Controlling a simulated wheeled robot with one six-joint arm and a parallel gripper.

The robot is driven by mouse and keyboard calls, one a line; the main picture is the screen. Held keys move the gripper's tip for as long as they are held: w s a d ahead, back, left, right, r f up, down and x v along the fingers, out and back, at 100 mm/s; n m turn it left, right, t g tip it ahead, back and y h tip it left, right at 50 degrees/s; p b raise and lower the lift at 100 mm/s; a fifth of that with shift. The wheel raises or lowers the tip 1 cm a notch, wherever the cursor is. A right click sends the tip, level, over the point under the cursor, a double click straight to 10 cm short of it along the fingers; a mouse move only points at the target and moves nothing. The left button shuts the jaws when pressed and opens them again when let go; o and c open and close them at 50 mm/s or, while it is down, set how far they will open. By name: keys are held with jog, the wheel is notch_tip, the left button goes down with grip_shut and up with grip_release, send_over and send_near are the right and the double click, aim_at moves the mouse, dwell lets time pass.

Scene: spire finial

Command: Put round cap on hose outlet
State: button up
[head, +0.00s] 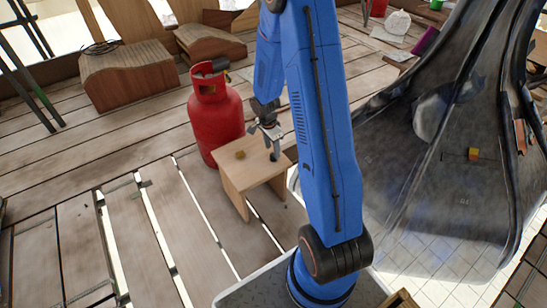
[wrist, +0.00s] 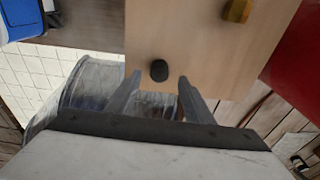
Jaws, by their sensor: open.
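A small dark rounded piece (head: 274,158), which looks like the round cap, stands on a small wooden stool (head: 258,171) near its right edge. In the wrist view the dark piece (wrist: 158,70) appears just beyond and between my fingertips. My gripper (head: 272,146) is open and empty, pointing down over it; the exact gap is hard to judge. A small brass-coloured piece (head: 240,154) sits on the stool to the left; in the wrist view it shows at the top right (wrist: 237,10). I cannot tell which part is the hose outlet.
A red gas cylinder (head: 215,117) with a dark valve stands close behind and left of the stool. The plank floor (head: 150,230) has open gaps. A large dark curved spire (head: 440,150) rises at the right. Wooden seats (head: 130,77) stand at the back left.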

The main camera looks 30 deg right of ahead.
aim_at(273, 154)
jog(key=shift+d+f, duration=0.15)
jog(key=shift+f, duration=1.3)
jog(key=shift+c, duration=0.3)
jog(key=c, duration=1)
jog(key=shift+r, duration=0.1)
jog(key=shift+c, duration=0.2)
notch_tip(273, 154, up, 10)
